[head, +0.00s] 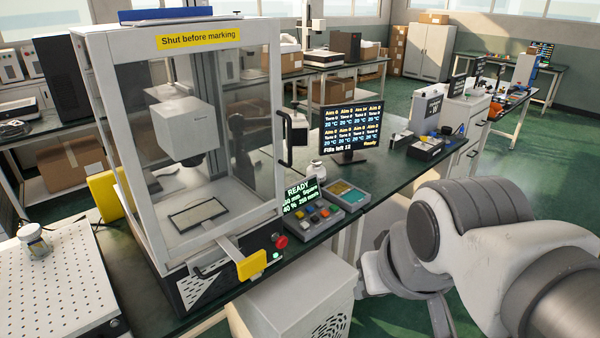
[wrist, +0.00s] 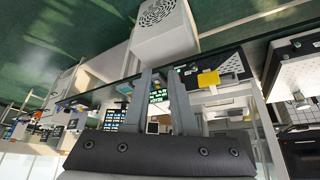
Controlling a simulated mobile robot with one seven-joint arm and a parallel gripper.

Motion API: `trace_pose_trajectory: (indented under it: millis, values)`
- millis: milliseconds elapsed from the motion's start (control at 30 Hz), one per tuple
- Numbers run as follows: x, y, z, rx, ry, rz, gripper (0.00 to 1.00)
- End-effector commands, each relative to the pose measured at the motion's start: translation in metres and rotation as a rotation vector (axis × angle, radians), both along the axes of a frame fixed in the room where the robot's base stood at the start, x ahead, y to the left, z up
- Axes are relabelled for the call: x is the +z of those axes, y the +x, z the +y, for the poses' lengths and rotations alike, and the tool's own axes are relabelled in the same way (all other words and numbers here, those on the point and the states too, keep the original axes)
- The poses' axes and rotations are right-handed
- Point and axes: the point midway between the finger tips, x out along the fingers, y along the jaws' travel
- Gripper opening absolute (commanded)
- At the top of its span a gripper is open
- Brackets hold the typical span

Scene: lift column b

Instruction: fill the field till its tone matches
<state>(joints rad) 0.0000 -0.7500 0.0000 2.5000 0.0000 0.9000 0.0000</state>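The laser marker cabinet (head: 258,70), with a yellow "Shut before marking" label (head: 198,38), stands on the bench at left. Through its glass I see a white head (head: 186,128) above a pale plate in a dark frame (head: 199,215). Its control box (head: 315,215) has several coloured buttons and a display (head: 299,198) reading READY, Square, 40 % and 250 mm/s. A monitor (head: 351,129) shows a grid of Aim, Tone and 20 °C values, "Fills left 12" and Ready; most Aim and Tone figures look like 0. My gripper (wrist: 161,72) is open and empty; the fingertips do not show clearly in the head view.
A red knob (head: 281,241) and yellow handle (head: 252,265) are on the cabinet's front. A perforated plate (head: 60,275) with a small jar (head: 34,241) lies left. A white bottle (head: 316,172) stands by the control box. Green floor is open at right.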

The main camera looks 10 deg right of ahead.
Motion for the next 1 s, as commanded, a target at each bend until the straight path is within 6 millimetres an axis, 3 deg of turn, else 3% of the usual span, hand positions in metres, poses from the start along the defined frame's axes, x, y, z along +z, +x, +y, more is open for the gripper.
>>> trace_pose_trajectory:
  millis: [33, 100, 133, 1000]
  values:
    - [0.0, 0.0, 0.0, 0.0, 0.0, 0.0, 0.14]
    - [0.0, 0.0, 0.0, 0.0, 0.0, 0.0, 0.01]
    - [0.0, 0.0, 0.0, 0.0, 0.0, 0.0, 0.0]
    - [0.0, 0.0, 0.0, 0.0, 0.0, 0.0, 0.0]
